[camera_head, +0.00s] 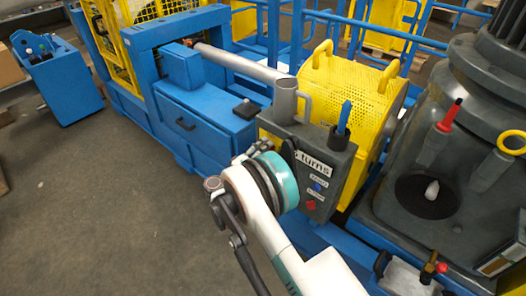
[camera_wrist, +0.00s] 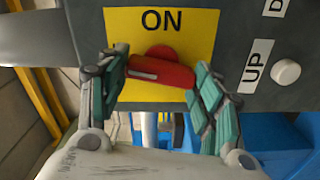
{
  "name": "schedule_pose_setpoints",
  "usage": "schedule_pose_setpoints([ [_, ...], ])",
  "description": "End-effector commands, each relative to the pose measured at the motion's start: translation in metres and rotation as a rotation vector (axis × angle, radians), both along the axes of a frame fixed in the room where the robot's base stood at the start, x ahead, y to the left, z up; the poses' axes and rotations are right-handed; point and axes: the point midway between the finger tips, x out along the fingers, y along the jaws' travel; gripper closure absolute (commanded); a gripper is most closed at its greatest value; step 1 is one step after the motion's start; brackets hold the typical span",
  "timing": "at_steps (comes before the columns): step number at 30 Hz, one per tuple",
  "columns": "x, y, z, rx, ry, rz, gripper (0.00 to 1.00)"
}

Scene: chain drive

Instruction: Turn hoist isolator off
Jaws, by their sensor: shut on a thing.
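The isolator's red handle (camera_wrist: 163,73) shows in the wrist view, on a yellow plate (camera_wrist: 200,25) marked ON. The handle lies crosswise below the word, its right end tilted slightly down. My gripper (camera_wrist: 158,78) has one green-padded finger at each end of the handle and is shut on it. In the head view my arm's wrist, with its teal band, is against the left side of a grey control box (camera_head: 338,165). There the handle and plate are hidden, and the fingers show hardly at all.
In the wrist view a white button (camera_wrist: 286,71) beside an UP label sits right of the plate. In the head view a yellow perforated guard (camera_head: 345,88) stands behind the box, and a dark grey machine (camera_head: 440,120) stands right. Open floor (camera_head: 110,200) lies left.

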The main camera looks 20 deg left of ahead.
Motion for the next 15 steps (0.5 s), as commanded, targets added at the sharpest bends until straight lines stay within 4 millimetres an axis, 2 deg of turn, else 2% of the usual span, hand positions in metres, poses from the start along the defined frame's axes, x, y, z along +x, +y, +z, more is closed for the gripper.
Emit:
schedule_pose_setpoints([
  [6,0.0007,0.001,0.0001,-0.12,0.049,0.003,0.64],
  [15,0.0008,0.0012,-0.0003,-0.203,0.082,0.003,0.64],
])
